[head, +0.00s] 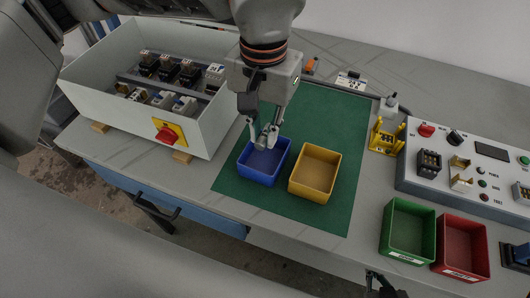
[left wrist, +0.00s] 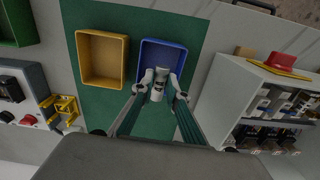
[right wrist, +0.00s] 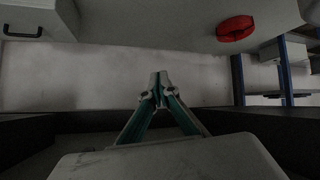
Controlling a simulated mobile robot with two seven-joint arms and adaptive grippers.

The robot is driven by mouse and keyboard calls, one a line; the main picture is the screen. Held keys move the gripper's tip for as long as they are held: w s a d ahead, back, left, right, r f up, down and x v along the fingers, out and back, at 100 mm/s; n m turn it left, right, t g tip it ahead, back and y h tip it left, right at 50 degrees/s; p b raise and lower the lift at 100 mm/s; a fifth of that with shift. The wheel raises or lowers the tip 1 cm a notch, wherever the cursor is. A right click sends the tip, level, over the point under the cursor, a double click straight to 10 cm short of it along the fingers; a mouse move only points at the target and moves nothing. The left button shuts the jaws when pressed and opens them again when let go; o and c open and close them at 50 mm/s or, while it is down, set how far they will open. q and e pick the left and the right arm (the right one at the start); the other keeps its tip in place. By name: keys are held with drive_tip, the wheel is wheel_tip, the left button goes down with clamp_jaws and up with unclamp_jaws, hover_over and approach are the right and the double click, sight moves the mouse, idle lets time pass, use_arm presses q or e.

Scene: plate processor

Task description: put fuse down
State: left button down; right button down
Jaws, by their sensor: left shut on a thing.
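My left gripper (head: 264,134) is shut on the fuse, a small pale cylinder with dark print, which shows between the fingertips in the left wrist view (left wrist: 160,84). The gripper points down over the blue bin (head: 246,173). In the left wrist view the fuse overlaps the blue bin (left wrist: 181,54); I cannot tell whether it touches the bin floor. My right gripper (right wrist: 159,82) has its fingertips together with nothing visible between them, away from the bins.
A yellow bin (head: 331,188) stands beside the blue one on the green mat (head: 345,125). Green (head: 392,222) and red (head: 481,254) bins stand at right, before a control panel (head: 410,165). A white open enclosure (head: 200,142) with electrical parts is at left.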

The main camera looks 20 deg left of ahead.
sight(264, 135)
use_arm(q)
wheel_tip(264, 135, down, 4)
drive_tip(key=shift+r, duration=0.1)
wheel_tip(264, 135, down, 3)
drive_tip(key=shift+f+b, duration=0.2)
drive_tip(key=shift+b, duration=0.15)
drive_tip(key=shift+f, duration=0.35)
use_arm(e)
drive_tip(key=shift+w+d+f, duration=0.2)
drive_tip(key=shift+w+f, duration=0.1)
drive_tip(key=shift+f, duration=0.05)
use_arm(q)
drive_tip(key=shift+f, duration=0.1)
drive_tip(key=c, duration=2.3)
unclamp_jaws()
drive_tip(key=shift+c, duration=0.2)
drive_tip(key=shift+o, duration=0.3)
